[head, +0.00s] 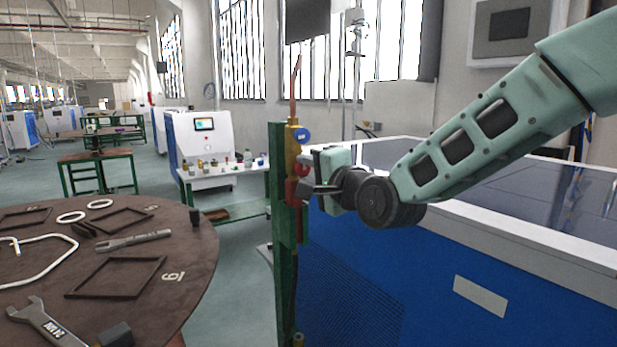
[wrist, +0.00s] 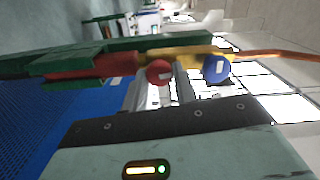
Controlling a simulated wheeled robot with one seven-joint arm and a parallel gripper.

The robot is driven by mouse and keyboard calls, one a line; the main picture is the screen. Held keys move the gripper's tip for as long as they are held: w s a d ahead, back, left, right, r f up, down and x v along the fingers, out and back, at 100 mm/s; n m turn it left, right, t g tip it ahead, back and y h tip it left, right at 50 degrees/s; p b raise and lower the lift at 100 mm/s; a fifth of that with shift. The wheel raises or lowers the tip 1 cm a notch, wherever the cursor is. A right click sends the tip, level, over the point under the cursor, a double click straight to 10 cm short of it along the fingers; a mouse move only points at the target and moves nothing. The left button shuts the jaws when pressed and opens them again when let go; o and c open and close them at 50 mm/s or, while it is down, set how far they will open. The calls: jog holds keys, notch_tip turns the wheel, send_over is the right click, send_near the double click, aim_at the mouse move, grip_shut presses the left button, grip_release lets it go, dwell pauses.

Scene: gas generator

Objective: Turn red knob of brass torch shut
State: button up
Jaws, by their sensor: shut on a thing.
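The brass torch (head: 292,150) stands upright against a green post (head: 280,230), with a copper tube rising from its top. Its red knob (head: 302,170) faces my arm, below the blue knob (head: 301,135). In the wrist view the torch lies sideways, with the red knob (wrist: 158,72) left of the blue knob (wrist: 216,69). My gripper (head: 306,180) reaches the torch from the right and is shut on the red knob. In the wrist view its grey fingers flank the knob; the exact contact is partly hidden.
A round brown table (head: 190,255) with wrenches and frames stands at the left. A blue machine (head: 370,285) with a white rim lies right of the post, under my arm. Open floor lies between table and post.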

jog(key=shift+m, duration=0.7)
jog(key=o, duration=1)
jog(key=shift+c, duration=0.2)
jog(key=b+v, duration=0.1)
jog(key=v, duration=1.6)
jog(key=shift+d, duration=0.2)
jog(key=shift+s, duration=0.15)
